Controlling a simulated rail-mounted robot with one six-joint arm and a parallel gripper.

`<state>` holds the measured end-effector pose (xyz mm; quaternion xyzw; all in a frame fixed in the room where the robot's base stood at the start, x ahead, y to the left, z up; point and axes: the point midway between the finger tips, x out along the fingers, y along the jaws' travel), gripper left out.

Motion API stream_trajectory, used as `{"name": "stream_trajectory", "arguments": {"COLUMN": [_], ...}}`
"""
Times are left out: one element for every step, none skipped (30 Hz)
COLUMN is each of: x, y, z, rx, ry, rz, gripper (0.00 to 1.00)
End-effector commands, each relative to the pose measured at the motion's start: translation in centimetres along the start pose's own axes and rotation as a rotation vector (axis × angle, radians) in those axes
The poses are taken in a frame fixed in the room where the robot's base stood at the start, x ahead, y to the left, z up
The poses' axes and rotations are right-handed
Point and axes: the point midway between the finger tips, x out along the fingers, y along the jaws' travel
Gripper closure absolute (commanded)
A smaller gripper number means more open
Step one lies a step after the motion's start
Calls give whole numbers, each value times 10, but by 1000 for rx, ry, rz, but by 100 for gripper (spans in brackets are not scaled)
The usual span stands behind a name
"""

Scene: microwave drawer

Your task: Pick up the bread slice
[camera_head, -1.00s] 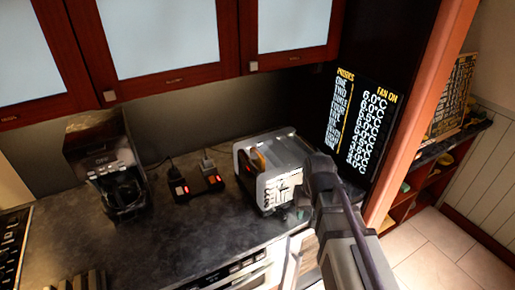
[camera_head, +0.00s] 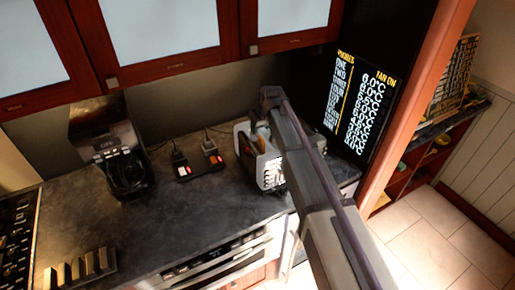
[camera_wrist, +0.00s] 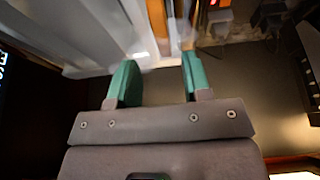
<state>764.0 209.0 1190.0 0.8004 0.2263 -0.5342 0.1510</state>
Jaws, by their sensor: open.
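The bread slice stands in the toaster's slot. In the wrist view an orange-brown strip, apparently the bread slice (camera_wrist: 157,24), shows blurred just beyond the left half of the finger gap. In the head view it is mostly hidden at the toaster's top. The white and silver toaster (camera_head: 245,152) stands on the counter, partly covered by my arm; its pale body (camera_wrist: 85,25) fills the upper left of the wrist view. My gripper (camera_wrist: 154,82) has green fingertips spread apart with nothing between them. In the head view my wrist is above the toaster, and the fingertips are not clear.
Wooden cabinets (camera_head: 170,45) hang above. The dark counter (camera_head: 190,220) is clear in front. A black lettered board (camera_head: 362,105) stands at the right.

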Motion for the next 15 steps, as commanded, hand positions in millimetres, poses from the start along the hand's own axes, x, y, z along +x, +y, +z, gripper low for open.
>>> {"name": "stream_trajectory", "arguments": {"x": [13, 19, 28, 35, 41, 48, 51, 52, 51, 50, 48, 48, 47, 47, 47], "y": [-1, -2, -3, -4, -4, -4, -4, -4, -4, -4, -4, -4, -4, -4, -4], "z": [3, 4, 6, 7, 8, 7, 6, 6, 5, 4, 4, 4, 4, 4, 4], "rx": [0, 0, 0, 0, 0, 0, 0, 0, 0, 0, 0, 0, 0, 0, 0], "ry": [0, 0, 0, 0, 0, 0, 0, 0, 0, 0, -1, -1, -1, -1, -1], "rz": [0, 0, 0, 0, 0, 0, 0, 0, 0, 0, 0, 0, 0, 0, 0], "gripper": [55, 55, 55, 55, 55, 55, 55, 55, 55, 55, 55, 55, 55, 55, 58]}}
